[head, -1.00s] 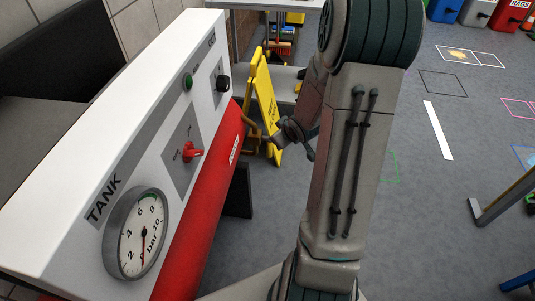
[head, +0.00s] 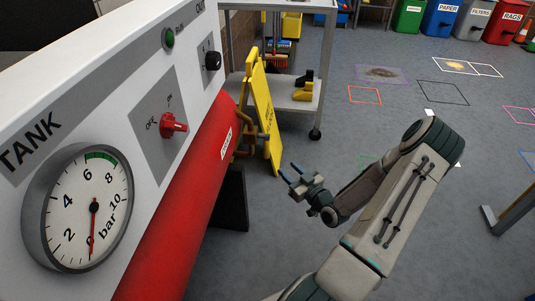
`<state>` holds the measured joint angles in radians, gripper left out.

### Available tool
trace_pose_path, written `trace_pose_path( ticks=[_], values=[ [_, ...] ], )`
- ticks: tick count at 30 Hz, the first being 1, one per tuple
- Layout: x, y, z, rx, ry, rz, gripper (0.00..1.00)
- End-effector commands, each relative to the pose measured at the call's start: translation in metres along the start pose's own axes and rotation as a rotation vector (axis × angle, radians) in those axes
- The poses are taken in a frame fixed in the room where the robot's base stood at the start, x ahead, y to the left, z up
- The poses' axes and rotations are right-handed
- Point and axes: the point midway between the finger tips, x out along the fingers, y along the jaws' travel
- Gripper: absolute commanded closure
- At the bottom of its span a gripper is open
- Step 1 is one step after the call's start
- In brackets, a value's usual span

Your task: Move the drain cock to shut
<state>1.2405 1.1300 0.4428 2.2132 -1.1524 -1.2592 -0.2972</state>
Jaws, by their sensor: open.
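A white panel marked TANK (head: 40,135) stands at the left above a red tank (head: 185,215). A brass-coloured fitting (head: 245,140) sticks out at the tank's far end, in front of a yellow folding sign; it may be the drain cock. Its handle's position is too small to tell. My gripper (head: 290,171) is open and empty, to the right of and below the fitting, apart from it.
The panel bears a pressure gauge (head: 77,207), a red switch (head: 172,125), a green lamp (head: 168,39) and a black knob (head: 213,61). The yellow sign (head: 265,115) and a grey trolley (head: 292,95) stand behind the fitting. Floor at the right is mostly free.

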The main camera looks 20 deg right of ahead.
Motion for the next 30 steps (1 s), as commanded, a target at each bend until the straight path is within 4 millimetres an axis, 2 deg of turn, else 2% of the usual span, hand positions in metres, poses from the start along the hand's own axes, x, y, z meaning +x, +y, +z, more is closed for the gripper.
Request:
trace_pose_path(
  ticks=[5,12,18,24,30],
  values=[
    [0.023,-0.001,0.001,-0.001,0.004,-0.002,0.59],
    [0.075,-0.001,0.002,-0.001,0.003,-0.002,0.59],
    [0.112,-0.001,0.001,-0.001,0.002,-0.001,0.59],
    [0.131,0.000,0.001,-0.001,0.000,-0.001,0.59],
    [0.135,0.000,0.000,0.000,-0.001,0.000,0.59]
  ],
)
